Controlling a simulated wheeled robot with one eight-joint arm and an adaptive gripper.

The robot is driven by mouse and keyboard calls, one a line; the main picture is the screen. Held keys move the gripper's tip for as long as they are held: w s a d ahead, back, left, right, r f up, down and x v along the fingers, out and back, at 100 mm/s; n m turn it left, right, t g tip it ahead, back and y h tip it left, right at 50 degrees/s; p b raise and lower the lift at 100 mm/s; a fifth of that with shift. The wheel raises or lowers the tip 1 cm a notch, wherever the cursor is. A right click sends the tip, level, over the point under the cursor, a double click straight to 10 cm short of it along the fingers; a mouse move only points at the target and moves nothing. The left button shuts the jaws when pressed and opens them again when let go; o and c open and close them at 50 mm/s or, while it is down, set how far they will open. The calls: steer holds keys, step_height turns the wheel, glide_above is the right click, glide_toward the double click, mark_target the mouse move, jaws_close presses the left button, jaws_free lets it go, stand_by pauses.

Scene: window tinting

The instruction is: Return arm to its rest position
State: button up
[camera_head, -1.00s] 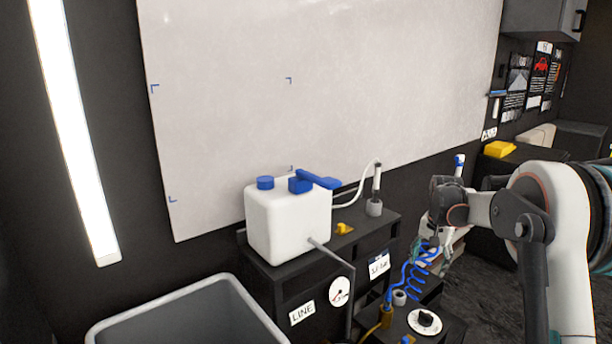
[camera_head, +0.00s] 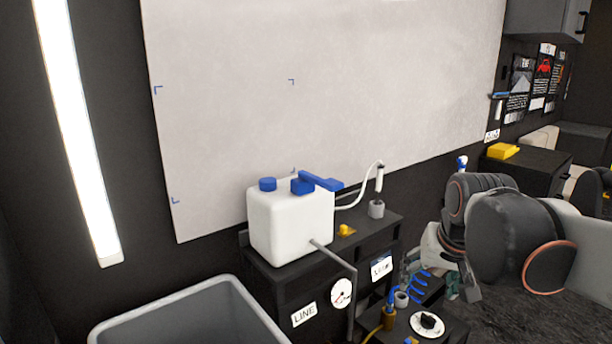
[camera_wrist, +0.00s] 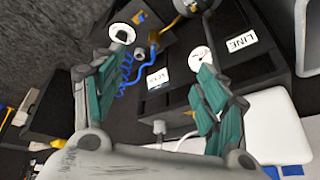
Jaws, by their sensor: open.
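My arm reaches in from the right of the head view, with its wrist bent down. My gripper (camera_head: 432,282) hangs in front of the black bench's right end, partly hidden by the wrist. In the wrist view my gripper (camera_wrist: 152,100) is open, its two green-padded fingers wide apart. Nothing is between the pads. The blue coiled hose (camera_wrist: 128,75) lies beyond the fingers and shows partly behind my gripper in the head view.
A white tank (camera_head: 290,222) with blue caps stands on the black bench (camera_head: 285,275). A grey bin (camera_head: 190,308) is at lower left. A low unit with a dial (camera_head: 428,322) is below my gripper. A yellow item (camera_head: 503,151) lies on a black cabinet at right.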

steer(key=s+a+f+n+t, duration=0.1)
steer(key=s+a+f, duration=0.1)
steer(key=s, duration=0.5)
steer(key=s+a+f+n+t, duration=0.1)
steer(key=s+a+f+n, duration=0.1)
steer(key=s, duration=0.5)
steer(key=shift+s+f, duration=0.3)
steer(key=shift+f, duration=0.3)
steer(key=shift+d, duration=0.1)
